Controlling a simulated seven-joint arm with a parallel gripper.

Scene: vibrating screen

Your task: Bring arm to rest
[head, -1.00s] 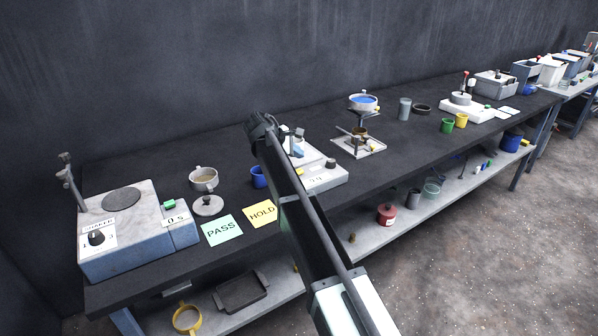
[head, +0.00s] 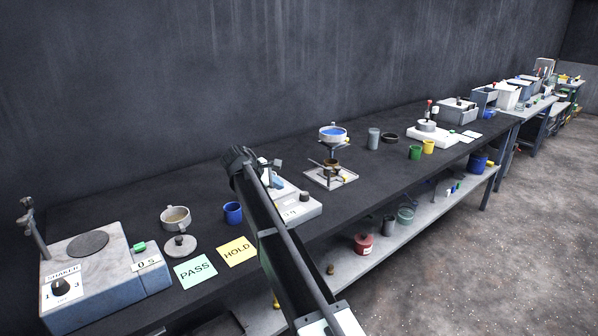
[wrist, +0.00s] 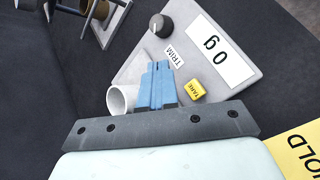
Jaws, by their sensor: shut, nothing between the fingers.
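My arm rises from the bottom of the head view and bends over at the bench. My gripper (wrist: 158,84) has blue fingers, shut together with nothing between them, in the wrist view. In the head view the blue fingers (head: 278,183) show small beside my arm, over the grey balance (head: 300,207). In the wrist view the balance (wrist: 208,88) has a "0 g" display, a dark TRIM knob (wrist: 161,25) and a yellow TARE button (wrist: 194,90). A pale cup-like thing (wrist: 122,99) shows left of the fingers. I cannot tell whether the fingers touch the balance.
The shaker (head: 95,270) stands at the left end of the black bench. A pan (head: 175,217), a lid (head: 180,246), a blue cup (head: 233,213), a PASS card (head: 195,271) and a HOLD card (head: 237,251) lie near my arm. A funnel stand (head: 331,176) is beyond the balance.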

